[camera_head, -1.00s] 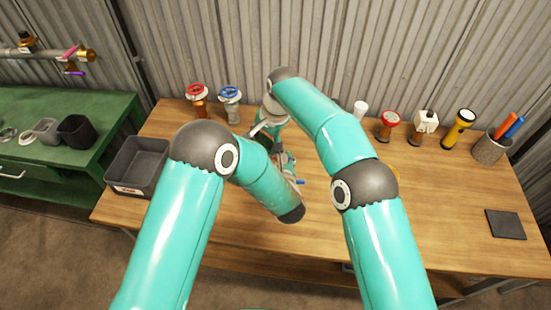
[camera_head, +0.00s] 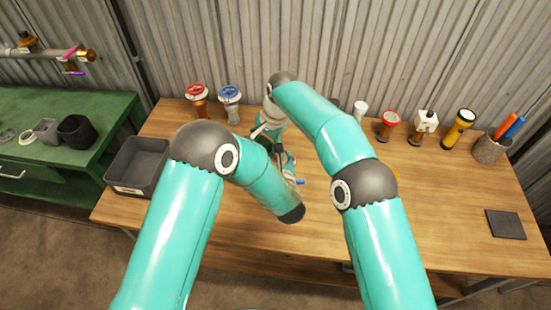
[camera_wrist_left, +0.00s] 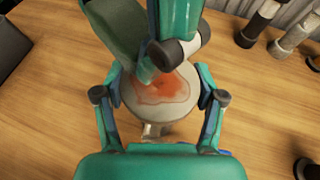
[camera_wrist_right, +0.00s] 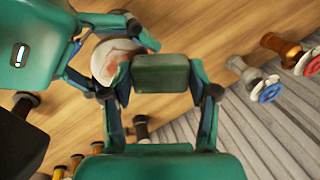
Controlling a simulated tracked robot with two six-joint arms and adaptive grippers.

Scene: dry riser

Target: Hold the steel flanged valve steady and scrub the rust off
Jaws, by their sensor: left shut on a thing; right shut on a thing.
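In the left wrist view the steel flanged valve shows as a round grey flange face (camera_wrist_left: 135,98) with an orange-brown rust patch. My left gripper (camera_wrist_left: 160,86) is shut on its rim, one finger on each side. My right gripper (camera_wrist_right: 162,76) is shut on a dark green scrubbing pad (camera_wrist_right: 161,74). The pad (camera_wrist_left: 118,28) also shows in the left wrist view, over the far part of the flange; contact cannot be told. The rusty face (camera_wrist_right: 112,58) is partly hidden behind my right finger. In the head view my arms hide most of the valve and pad.
A red-wheeled brass valve (camera_head: 197,97) and a blue-wheeled valve (camera_head: 229,101) stand at the back. A grey bin (camera_head: 136,166) is left, a dark mat (camera_head: 505,224) right. The table's front right is clear.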

